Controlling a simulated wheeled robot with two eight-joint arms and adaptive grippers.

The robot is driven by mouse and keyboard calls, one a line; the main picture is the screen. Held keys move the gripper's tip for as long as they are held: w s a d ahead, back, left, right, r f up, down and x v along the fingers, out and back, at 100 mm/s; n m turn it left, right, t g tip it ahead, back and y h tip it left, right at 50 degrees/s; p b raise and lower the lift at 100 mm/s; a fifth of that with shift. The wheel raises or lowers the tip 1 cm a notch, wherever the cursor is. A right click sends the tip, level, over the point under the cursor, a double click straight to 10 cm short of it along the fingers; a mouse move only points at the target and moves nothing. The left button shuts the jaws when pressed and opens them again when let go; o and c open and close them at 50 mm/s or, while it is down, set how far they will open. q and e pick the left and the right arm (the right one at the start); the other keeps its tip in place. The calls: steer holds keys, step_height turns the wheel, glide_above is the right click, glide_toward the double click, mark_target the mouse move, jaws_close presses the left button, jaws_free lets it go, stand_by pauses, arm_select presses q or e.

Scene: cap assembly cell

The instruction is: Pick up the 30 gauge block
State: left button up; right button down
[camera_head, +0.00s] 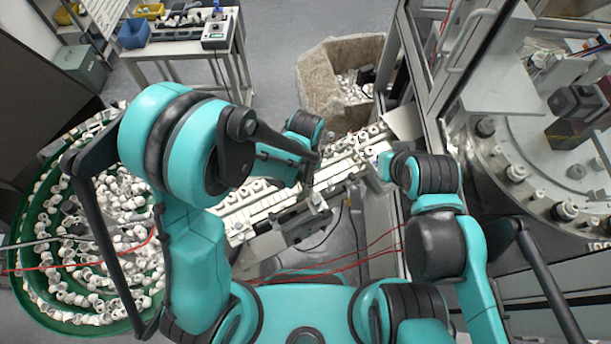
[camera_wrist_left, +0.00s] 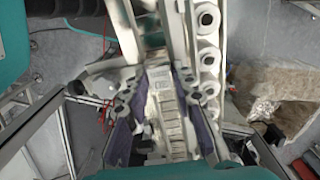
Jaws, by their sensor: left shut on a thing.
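The 30 gauge block (camera_wrist_left: 160,81) appears as a pale, blurred piece between my left fingers in the left wrist view; its marking is too small to read surely. My left gripper (camera_wrist_left: 157,98) has purple-padded fingers on both sides of it and is shut on it. In the head view my left gripper (camera_head: 312,172) is above the white feed track (camera_head: 262,206), and the block is hard to make out there. My right gripper (camera_head: 386,166) is at the right end of the track, mostly hidden by my right wrist; its jaws do not show clearly.
A green bowl feeder (camera_head: 70,325) full of white caps stands at left. A row of white caps (camera_wrist_left: 207,55) runs close beside the left gripper. A glass-walled machine with a rotary table (camera_head: 500,205) stands at right. A stone-coloured bin (camera_head: 325,95) and a worktable (camera_head: 180,48) are behind.

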arm_select(q)
steer(key=shift+r, duration=0.1)
steer(key=shift+r+p, duration=2.25)
steer(key=shift+r, duration=1.2)
steer(key=shift+f, duration=0.1)
